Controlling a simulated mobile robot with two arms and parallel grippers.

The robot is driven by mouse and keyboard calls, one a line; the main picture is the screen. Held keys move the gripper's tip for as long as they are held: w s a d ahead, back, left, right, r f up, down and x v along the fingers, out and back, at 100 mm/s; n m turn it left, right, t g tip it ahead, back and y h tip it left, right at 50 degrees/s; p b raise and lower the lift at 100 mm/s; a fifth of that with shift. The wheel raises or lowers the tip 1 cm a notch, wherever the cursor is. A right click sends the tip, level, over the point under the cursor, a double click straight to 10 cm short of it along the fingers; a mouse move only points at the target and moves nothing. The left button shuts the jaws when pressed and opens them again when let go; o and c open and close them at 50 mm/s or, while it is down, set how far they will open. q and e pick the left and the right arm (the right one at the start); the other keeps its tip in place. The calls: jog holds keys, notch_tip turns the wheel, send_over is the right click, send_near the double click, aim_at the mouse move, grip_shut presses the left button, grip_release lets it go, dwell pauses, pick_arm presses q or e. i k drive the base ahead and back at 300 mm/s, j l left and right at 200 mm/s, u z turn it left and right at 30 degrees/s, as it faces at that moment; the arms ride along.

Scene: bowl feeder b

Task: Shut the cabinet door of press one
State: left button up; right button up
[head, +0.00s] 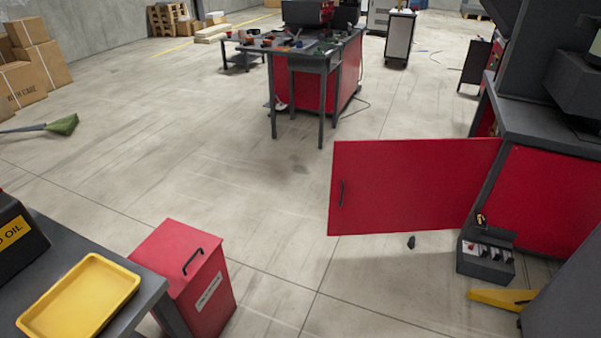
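The red cabinet door (410,187) stands swung wide open at the right of the head view. Its dark vertical handle (341,192) is near its left, free edge. Its right edge meets the grey and red press cabinet (545,200), whose dark worktop carries machinery. Neither of my grippers shows in the head view.
A grey bin with small parts (486,260) sits by the cabinet's foot, and a small dark object (411,242) lies on the floor below the door. A red bin (190,278) and a table with a yellow tray (30,318) stand at the lower left. The middle floor is clear.

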aim_at(386, 186)
jog(key=i+z, duration=0.2)
jog(key=z, duration=0.7)
jog(key=l, duration=0.1)
